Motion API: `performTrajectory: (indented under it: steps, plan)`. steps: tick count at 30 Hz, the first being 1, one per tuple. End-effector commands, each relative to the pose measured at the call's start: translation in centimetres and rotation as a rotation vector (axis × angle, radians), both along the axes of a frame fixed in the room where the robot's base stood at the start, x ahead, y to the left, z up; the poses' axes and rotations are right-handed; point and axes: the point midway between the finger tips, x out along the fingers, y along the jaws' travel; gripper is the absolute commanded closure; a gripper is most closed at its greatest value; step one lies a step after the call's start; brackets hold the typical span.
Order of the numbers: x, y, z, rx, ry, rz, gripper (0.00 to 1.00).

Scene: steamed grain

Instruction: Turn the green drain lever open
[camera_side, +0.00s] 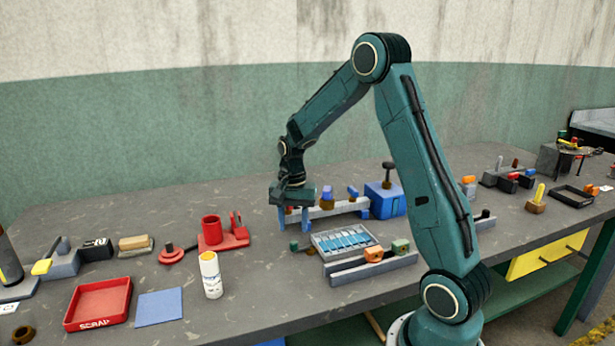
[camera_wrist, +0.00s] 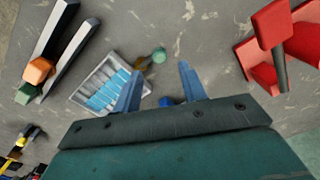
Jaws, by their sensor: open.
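The green lever (camera_side: 293,245) is a small green knob low at the left end of a grey tray with blue slats (camera_side: 345,240). In the wrist view the green knob (camera_wrist: 158,55) sits on a short brownish arm at the tray's corner (camera_wrist: 98,90). My gripper (camera_side: 295,222) is above the table, just behind and above the knob in the side view. Its blue fingers are spread with nothing held; in the wrist view the knob appears between and slightly beyond the fingertips (camera_wrist: 160,68). I cannot tell the exact height gap.
A red fixture with an upright lever and red cup (camera_side: 222,238) stands left of my gripper. A white bottle (camera_side: 210,275) is in front. Grey rails with orange and green blocks (camera_side: 375,264) lie beside the tray. A blue box (camera_side: 385,200) stands behind right.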

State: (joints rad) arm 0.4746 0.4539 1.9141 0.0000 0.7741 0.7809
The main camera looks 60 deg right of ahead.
Motion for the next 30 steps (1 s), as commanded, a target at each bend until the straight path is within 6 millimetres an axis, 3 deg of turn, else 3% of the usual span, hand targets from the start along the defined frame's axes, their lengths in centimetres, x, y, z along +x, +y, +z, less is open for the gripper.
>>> performTrajectory:
  steps: [6, 12, 25, 30]
  plan:
    - [-0.1, 0.0, -3.2, 0.002, 0.004, 0.000, 0.58]
    - [0.0, 0.0, -5.0, 0.001, 0.001, 0.000, 0.58]
    - [0.0, 0.0, -5.6, 0.000, 0.000, 0.000, 0.58]
    - [0.0, 0.0, -5.6, 0.000, 0.000, 0.000, 0.92]
